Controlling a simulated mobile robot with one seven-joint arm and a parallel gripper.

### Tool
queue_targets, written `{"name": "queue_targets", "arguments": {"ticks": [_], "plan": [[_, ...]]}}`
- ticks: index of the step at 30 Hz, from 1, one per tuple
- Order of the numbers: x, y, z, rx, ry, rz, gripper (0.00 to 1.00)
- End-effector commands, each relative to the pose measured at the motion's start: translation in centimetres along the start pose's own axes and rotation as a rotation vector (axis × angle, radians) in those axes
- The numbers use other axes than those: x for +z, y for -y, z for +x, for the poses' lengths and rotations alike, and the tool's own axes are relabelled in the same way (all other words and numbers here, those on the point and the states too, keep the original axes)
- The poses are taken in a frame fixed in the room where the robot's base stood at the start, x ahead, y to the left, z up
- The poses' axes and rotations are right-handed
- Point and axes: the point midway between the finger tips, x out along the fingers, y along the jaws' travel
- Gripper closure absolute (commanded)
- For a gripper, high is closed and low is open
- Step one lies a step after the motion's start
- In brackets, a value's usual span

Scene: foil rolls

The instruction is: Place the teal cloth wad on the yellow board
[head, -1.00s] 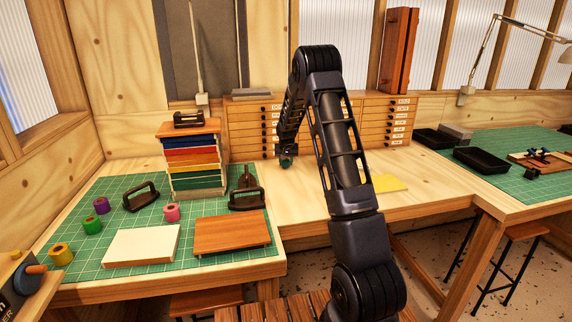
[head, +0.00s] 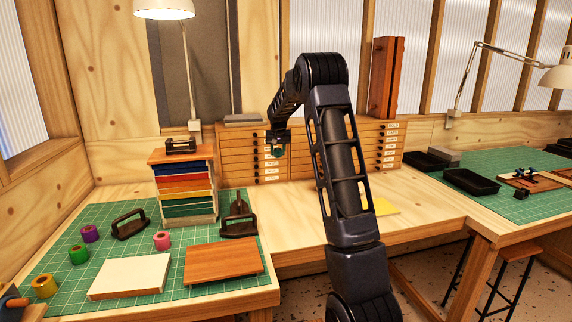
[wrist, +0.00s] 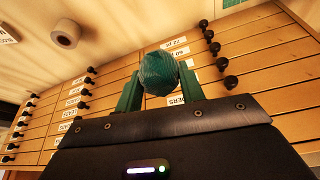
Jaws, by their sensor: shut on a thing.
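The teal cloth wad (wrist: 159,73) is a rounded, ridged lump between the green fingers of my gripper (wrist: 158,90) in the wrist view. My gripper is shut on it. In the head view my gripper (head: 277,148) hangs in front of the drawer cabinet, above the bench, and the wad (head: 277,152) shows as a small dark teal spot. The yellow board (head: 385,206) lies flat on the bench to the right, partly hidden behind my arm. The gripper and wad are apart from it, to its left and higher.
A wooden drawer cabinet (head: 240,155) stands behind the gripper. A stack of coloured boards (head: 185,190) is at left on a green mat (head: 215,222) with several foil rolls and a brown board (head: 224,261). A black tray (head: 471,181) is at right. The bench around the yellow board looks clear.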

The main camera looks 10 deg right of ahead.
Motion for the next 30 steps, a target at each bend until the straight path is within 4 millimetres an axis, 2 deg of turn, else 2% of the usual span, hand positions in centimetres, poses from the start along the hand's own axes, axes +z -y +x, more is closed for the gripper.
{"name": "queue_targets", "arguments": {"ticks": [6,8,11,20,30], "plan": [[-0.2,-0.6,-0.7,0.005,0.0,0.01,0.83],[-0.1,-1.4,-0.8,0.014,0.0,0.026,0.83],[0.2,-4.1,-1.0,0.041,0.002,0.074,0.83],[3.1,-16.5,-2.5,0.161,0.008,0.314,0.83],[8.7,-30.0,-5.4,0.282,0.007,0.611,0.83]]}}
